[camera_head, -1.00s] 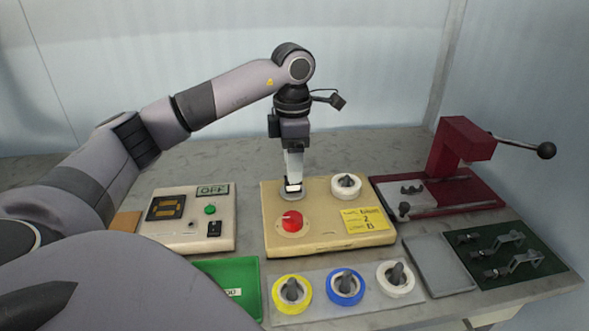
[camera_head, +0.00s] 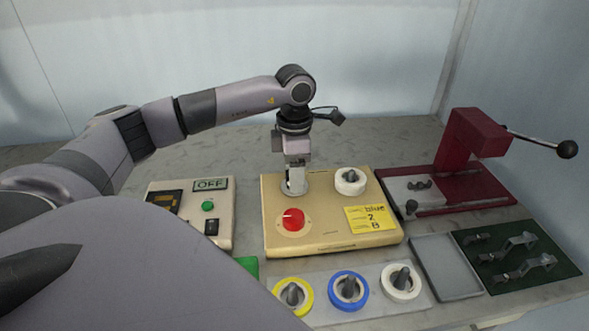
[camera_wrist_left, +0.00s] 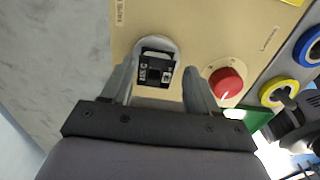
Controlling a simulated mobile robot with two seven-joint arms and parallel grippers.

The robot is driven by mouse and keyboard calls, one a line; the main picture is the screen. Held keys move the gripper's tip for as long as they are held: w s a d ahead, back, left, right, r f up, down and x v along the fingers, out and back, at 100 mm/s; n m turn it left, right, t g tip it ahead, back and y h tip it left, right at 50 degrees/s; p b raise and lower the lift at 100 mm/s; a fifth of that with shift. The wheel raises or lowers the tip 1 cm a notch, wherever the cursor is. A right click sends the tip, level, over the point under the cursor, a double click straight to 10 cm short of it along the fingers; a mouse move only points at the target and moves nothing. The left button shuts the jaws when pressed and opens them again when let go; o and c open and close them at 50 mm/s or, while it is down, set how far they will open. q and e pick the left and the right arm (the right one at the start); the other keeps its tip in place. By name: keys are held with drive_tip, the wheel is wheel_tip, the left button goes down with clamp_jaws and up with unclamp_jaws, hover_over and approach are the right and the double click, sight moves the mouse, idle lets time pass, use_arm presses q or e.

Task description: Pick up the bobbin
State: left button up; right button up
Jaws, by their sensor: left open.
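The bobbin (camera_wrist_left: 155,70), a small black square-topped piece with white markings, stands on a round grey disc at the left of the beige winder box (camera_head: 330,240). My left gripper (camera_head: 295,184) points straight down over that disc. In the left wrist view the open fingers of this gripper (camera_wrist_left: 158,88) lie on either side of the bobbin, with a gap visible at each side. In the head view the gripper mostly hides the bobbin. My right gripper is not in view.
The box carries a red knob (camera_head: 291,220), a white wire spool (camera_head: 350,182) and a yellow note (camera_head: 371,218). Yellow (camera_head: 293,296), blue (camera_head: 348,290) and white (camera_head: 401,282) spools stand in front. A control box (camera_head: 222,238) reading OFF is left; a red lever press (camera_head: 470,150) is right.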

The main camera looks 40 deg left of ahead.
use_arm(q)
drive_tip(key=shift+f, duration=0.15)
drive_tip(key=shift+c, duration=0.3)
drive_tip(key=c, duration=1)
drive_tip(key=shift+o, duration=0.2)
wheel_tip(320, 180, up, 20)
drive_tip(key=p, duration=0.3)
